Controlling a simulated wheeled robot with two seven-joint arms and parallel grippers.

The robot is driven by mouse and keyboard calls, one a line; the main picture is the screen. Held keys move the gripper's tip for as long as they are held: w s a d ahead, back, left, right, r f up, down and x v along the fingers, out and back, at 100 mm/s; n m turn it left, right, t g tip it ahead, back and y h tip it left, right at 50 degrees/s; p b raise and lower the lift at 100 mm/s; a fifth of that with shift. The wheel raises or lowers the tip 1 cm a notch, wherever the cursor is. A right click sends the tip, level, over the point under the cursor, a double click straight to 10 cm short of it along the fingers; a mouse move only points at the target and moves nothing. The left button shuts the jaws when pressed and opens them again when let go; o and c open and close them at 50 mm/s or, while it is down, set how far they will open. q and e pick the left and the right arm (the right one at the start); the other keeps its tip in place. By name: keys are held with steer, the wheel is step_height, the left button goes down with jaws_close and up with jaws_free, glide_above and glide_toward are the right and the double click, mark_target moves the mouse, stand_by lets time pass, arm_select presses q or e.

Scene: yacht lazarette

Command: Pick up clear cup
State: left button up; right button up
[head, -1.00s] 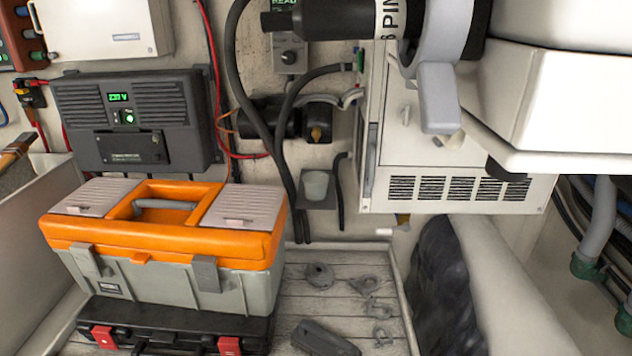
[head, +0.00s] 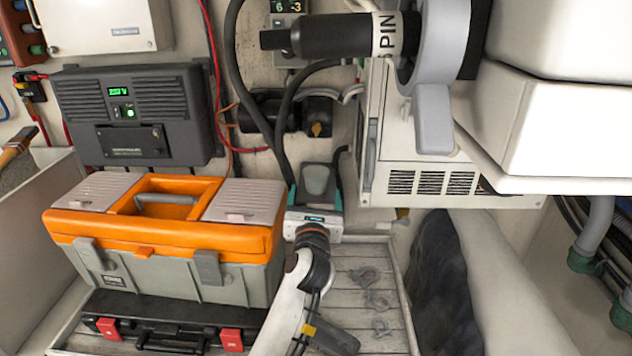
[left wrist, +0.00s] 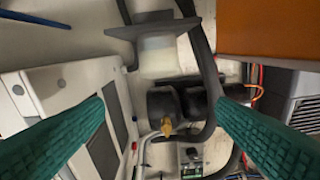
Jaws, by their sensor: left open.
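The clear cup (head: 316,180) is a small, pale translucent cup on a dark bracket shelf on the back wall, right of the orange toolbox. It also shows in the left wrist view (left wrist: 158,55), partly hidden by the shelf (left wrist: 152,30). My left gripper (head: 315,197) is open, with one teal finger at each side of the cup in the head view. In the left wrist view my green fingers (left wrist: 160,108) are wide apart with nothing between them, and the cup appears beyond the tips. I cannot tell whether they touch it. My right gripper is not in view.
The orange and grey toolbox (head: 165,235) stands close left of my left arm. A white vented cabinet (head: 415,160) is right of the cup. Thick black hoses (head: 243,95) run down the wall close to the cup. Shackles (head: 378,300) lie on the slatted tray.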

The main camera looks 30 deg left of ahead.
mark_target(316, 178)
arm_select(q)
steer(key=shift+n+g, duration=0.6)
steer(key=shift+n, duration=0.2)
steer(key=x, duration=0.2)
steer(key=p+x, duration=0.1)
steer(key=x, duration=0.1)
steer(key=p+x, duration=0.1)
steer(key=x, duration=0.1)
steer(key=shift+w+f, duration=0.25)
steer(key=shift+f, duration=0.1)
steer(key=shift+w+a+f+h+p, duration=0.1)
steer(key=shift+w+a+h+p, duration=0.2)
steer(key=shift+w+p, duration=0.15)
steer(key=shift+w+a+p, duration=0.4)
steer(key=shift+w+p, duration=0.05)
steer(key=shift+w, duration=0.1)
steer(key=p+x, duration=0.1)
steer(key=x, duration=0.2)
steer(key=shift+a+f, duration=0.15)
steer(key=shift+w+a+f, duration=0.15)
steer(key=shift+w, duration=0.2)
